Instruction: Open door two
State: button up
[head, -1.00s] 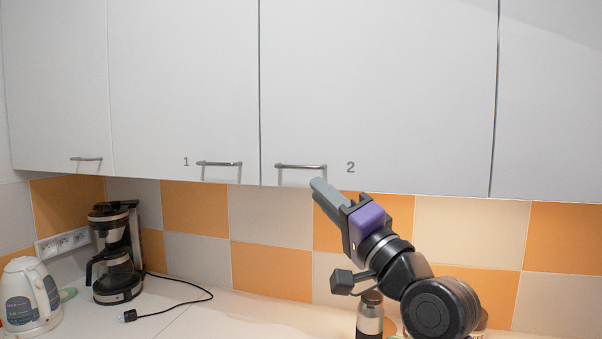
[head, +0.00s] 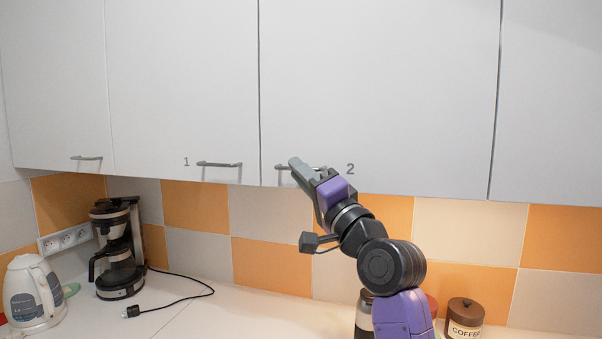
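Door two (head: 400,90) is a white upper cabinet door marked with a grey "2" and looks closed, flush with its neighbours. Its metal bar handle (head: 281,167) is near the lower left corner, and my gripper covers most of it. My gripper (head: 294,162) is grey with a purple body behind it, and points up and left. Its fingertips overlap the handle in the picture. I cannot tell whether they touch it or are in front of it. The fingers line up in this view, so their opening does not show.
Door one (head: 185,80), with its own handle (head: 219,164), adjoins on the left. Below, on the counter (head: 230,315), stand a coffee maker (head: 118,250), a kettle (head: 32,292) and a coffee jar (head: 465,318). A jar (head: 364,315) is partly behind my arm. The counter's middle holds only a cord.

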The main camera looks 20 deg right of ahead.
grip_shut()
dwell(1.2)
jog(key=shift+f, duration=0.1)
